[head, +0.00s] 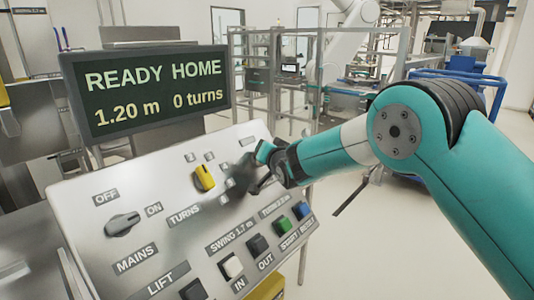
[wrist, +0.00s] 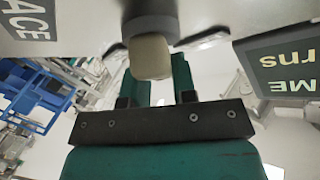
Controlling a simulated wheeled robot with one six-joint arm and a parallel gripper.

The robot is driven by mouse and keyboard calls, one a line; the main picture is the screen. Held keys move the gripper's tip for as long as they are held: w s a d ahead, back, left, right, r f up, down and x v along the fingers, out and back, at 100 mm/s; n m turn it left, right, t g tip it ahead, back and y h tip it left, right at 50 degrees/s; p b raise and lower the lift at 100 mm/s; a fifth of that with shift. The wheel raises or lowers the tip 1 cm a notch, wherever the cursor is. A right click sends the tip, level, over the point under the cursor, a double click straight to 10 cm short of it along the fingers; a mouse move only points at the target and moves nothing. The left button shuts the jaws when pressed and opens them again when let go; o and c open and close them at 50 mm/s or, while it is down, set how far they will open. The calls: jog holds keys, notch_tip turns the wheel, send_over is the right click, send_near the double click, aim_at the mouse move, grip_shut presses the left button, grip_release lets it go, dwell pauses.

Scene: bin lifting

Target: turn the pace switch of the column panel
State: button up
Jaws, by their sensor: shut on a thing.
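The column panel (head: 150,250) is a tilted light grey board with labelled switches and buttons. My gripper (head: 246,176) is at its upper right part, and its dark fingers hide the pace switch in the head view. In the wrist view the pace switch (wrist: 150,57) shows as a pale beige knob on a dark grey round base, beside a label (wrist: 27,20) of which "ACE" is readable. My gripper (wrist: 160,78) has its two fingers around this knob and is shut on it. The exact pointing direction of the knob is hard to tell.
A display (head: 150,92) above the panel reads "READY HOME, 1.20 m, 0 turns". A yellow turns switch (head: 204,178) is just left of my gripper. The mains switch (head: 122,224) is at the left, and several coloured push buttons (head: 257,245) lie below.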

jog(key=m+h+b, duration=0.1)
jog(key=f+m+h+b, duration=0.1)
jog(key=m, duration=0.1)
jog(key=m+g+h+b, duration=0.1)
jog(key=m, duration=0.1)
jog(key=shift+s+a+f, duration=0.1)
jog(key=shift+s+f, duration=0.1)
jog(key=shift+f, duration=0.2)
jog(key=shift+d+m+g+h+b, duration=0.15)
jog(key=shift+m+g+h+b, duration=0.3)
jog(key=shift+m+h, duration=0.55)
jog(key=shift+d+m+g+h+b, duration=0.1)
jog(key=shift+m+g+h+b, duration=0.3)
jog(key=shift+m, duration=1)
jog(key=shift+g, duration=0.25)
jog(key=o, duration=0.9)
jog(key=shift+f, duration=0.1)
jog(key=shift+a, duration=0.1)
jog(key=shift+w, duration=0.1)
jog(key=shift+d+r, duration=0.2)
jog(key=shift+r, duration=0.1)
